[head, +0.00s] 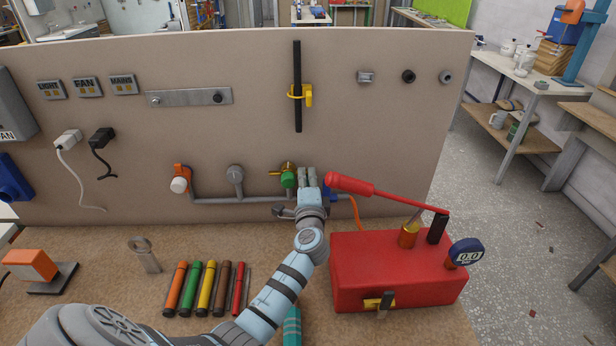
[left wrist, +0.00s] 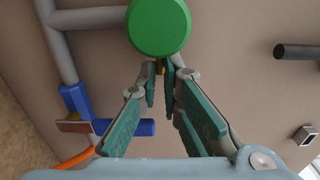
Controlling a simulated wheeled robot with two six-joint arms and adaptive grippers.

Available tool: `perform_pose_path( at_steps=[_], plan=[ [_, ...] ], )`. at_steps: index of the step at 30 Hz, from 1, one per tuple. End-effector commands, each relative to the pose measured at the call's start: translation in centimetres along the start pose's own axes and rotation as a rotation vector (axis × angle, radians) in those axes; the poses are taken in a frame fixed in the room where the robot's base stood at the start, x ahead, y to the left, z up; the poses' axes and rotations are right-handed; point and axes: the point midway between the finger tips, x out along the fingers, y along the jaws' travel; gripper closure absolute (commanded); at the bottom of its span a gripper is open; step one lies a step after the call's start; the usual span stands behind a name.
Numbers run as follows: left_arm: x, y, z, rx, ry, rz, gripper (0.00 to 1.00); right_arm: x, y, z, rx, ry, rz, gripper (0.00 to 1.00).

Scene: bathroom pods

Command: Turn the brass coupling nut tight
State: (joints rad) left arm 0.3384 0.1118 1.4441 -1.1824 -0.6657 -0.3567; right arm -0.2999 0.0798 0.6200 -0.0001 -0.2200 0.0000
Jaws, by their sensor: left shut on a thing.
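The brass fitting (head: 287,167) sits on the grey wall pipe, behind a green round cap (head: 288,180). In the left wrist view the green cap (left wrist: 158,27) fills the top middle, and a small bit of brass (left wrist: 161,67) shows just below it, between my fingertips. My left gripper (head: 306,176) is at the right of the green cap; in the left wrist view its teal-padded fingers (left wrist: 162,90) are close together on this brass part. The cap and the fingers hide most of the brass coupling nut.
A red pump box (head: 390,275) with a long red-handled lever (head: 372,189) stands right of my left arm, the lever close to the gripper. A blue valve handle (left wrist: 128,127) and orange hose are beside the fingers. Several coloured markers (head: 206,288) lie on the bench.

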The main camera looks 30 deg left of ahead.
Motion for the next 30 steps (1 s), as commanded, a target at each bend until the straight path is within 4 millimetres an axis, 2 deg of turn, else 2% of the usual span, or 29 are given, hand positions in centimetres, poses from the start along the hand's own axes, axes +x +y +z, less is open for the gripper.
perform_pose_path(
  at_steps=[13,14,17,26,30],
  plan=[
    [0.1,-0.1,0.1,0.011,-0.003,-0.004,1.0,0.0,0.0,0.0,0.0,0.0,0.0,0.65],
    [0.1,-0.1,0.1,0.011,-0.003,-0.004,0.89,0.0,0.0,0.0,0.0,0.0,0.0,0.65],
    [0.1,-0.1,0.1,0.011,-0.002,-0.003,0.73,0.0,0.0,0.0,0.0,0.0,0.0,0.65],
    [-0.1,0.0,-0.1,0.009,0.001,-0.002,0.73,0.0,0.2,0.0,-0.001,0.0,0.002,0.65],
    [-1.9,0.1,-0.1,0.007,0.002,-0.001,0.73,0.0,0.1,0.0,0.0,0.0,0.002,0.65]
  ],
)
